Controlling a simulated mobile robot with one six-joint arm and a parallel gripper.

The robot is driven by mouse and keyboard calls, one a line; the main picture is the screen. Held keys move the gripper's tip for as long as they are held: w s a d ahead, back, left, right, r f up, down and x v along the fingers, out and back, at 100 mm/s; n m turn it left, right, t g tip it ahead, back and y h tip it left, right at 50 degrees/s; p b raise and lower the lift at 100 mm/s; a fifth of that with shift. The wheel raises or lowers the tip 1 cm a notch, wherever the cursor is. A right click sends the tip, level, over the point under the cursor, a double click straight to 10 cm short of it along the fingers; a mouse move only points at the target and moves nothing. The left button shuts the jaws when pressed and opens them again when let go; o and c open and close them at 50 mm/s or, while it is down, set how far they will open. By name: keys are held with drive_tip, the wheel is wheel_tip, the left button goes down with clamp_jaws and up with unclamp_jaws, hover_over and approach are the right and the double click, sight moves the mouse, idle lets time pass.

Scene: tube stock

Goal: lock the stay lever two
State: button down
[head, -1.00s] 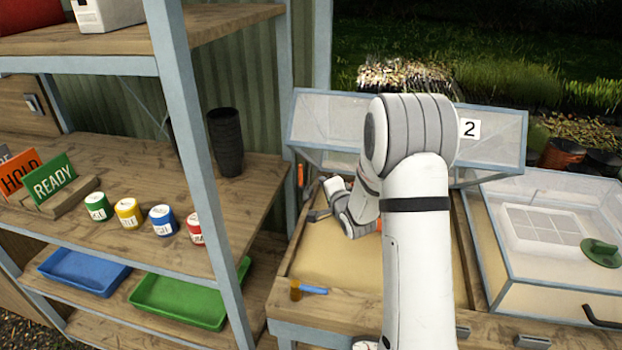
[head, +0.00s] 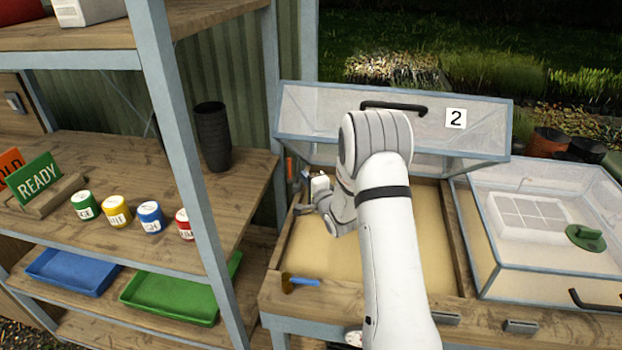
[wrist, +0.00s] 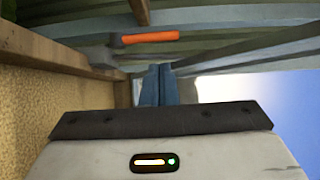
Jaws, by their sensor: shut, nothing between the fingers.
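The raised clear lid of the cold frame marked 2 (head: 455,118) stands open behind my arm, with a dark handle (head: 395,107) on it. The orange lever (head: 289,166) shows as a small upright strip at the left end of the frame. In the wrist view the orange lever (wrist: 150,38) lies across the picture, with a grey end at its left. My gripper (wrist: 158,68) is shut and empty, its fingertips just below the lever in that picture. Whether they touch it I cannot tell. In the head view the fingers are small and partly hidden by my wrist.
The sand-coloured bed (head: 325,258) lies below my arm. A blue-handled tool (head: 303,282) rests on its front edge. A closed clear-lidded frame (head: 540,258) stands at right. A shelf post (head: 185,150) and shelves with pots and trays stand at left.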

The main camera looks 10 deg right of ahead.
sight(290, 169)
drive_tip(key=p+x, duration=0.1)
drive_tip(key=x, duration=0.5)
drive_tip(key=shift+w, duration=0.2)
drive_tip(key=shift+d, duration=0.35)
drive_tip(key=shift+s+a+f+b, duration=0.1)
drive_tip(key=shift+a+f+b, duration=0.1)
drive_tip(key=shift+a+b, duration=0.45)
drive_tip(key=shift+d+r+b, duration=0.1)
drive_tip(key=shift+d+b, duration=0.1)
drive_tip(key=shift+b, duration=0.15)
